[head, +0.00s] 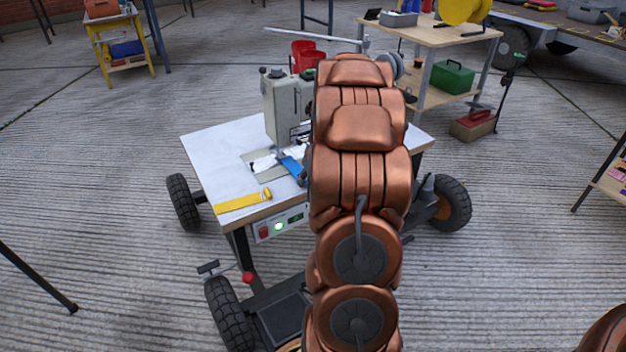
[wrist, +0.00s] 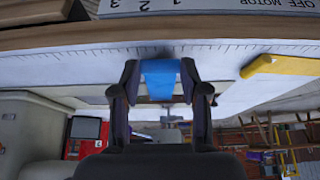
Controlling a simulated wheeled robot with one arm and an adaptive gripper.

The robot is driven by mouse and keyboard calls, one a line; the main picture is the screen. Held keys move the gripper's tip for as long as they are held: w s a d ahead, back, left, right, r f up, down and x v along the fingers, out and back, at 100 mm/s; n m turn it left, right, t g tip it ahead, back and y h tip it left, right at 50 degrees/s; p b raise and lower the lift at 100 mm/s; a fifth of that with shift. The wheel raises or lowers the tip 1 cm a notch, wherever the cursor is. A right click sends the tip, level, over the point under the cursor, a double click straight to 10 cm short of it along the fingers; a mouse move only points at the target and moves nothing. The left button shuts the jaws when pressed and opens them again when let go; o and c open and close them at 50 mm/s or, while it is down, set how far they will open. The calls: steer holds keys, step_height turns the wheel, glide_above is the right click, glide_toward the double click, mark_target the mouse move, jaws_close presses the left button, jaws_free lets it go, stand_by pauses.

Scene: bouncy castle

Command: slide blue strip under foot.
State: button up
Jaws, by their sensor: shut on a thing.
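The blue strip (head: 291,166) lies near the sewing machine on the white table, its near end beside my copper arm in the head view. In the wrist view my gripper (wrist: 160,75) has its two dark fingers shut on the blue strip (wrist: 160,83), one on each side. The sewing machine (head: 286,105) stands on the table behind the strip. Its foot is hard to make out; white material (head: 264,163) lies near it. My arm hides the gripper and the right part of the machine in the head view.
A yellow strip (head: 238,202) lies at the table's front left; it also shows in the wrist view (wrist: 280,66). The white table (head: 215,155) is clear on the left. A control box (head: 280,225) with a green light hangs under its front edge. Black wheels (head: 183,201) stand around it.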

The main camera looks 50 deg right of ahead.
steer(key=shift+w+d+f+p, duration=0.15)
steer(key=shift+w+p, duration=0.1)
steer(key=shift+w, duration=0.25)
steer(key=shift+w+d+r+p, duration=0.1)
steer(key=shift+w+d+p, duration=0.15)
steer(key=shift+w, duration=0.3)
steer(key=shift+w+d+f+p, duration=0.1)
steer(key=shift+w+p, duration=0.15)
steer(key=shift+w, duration=0.25)
steer(key=shift+a, duration=0.15)
steer(key=o, duration=1.3)
steer(key=v, duration=1.2)
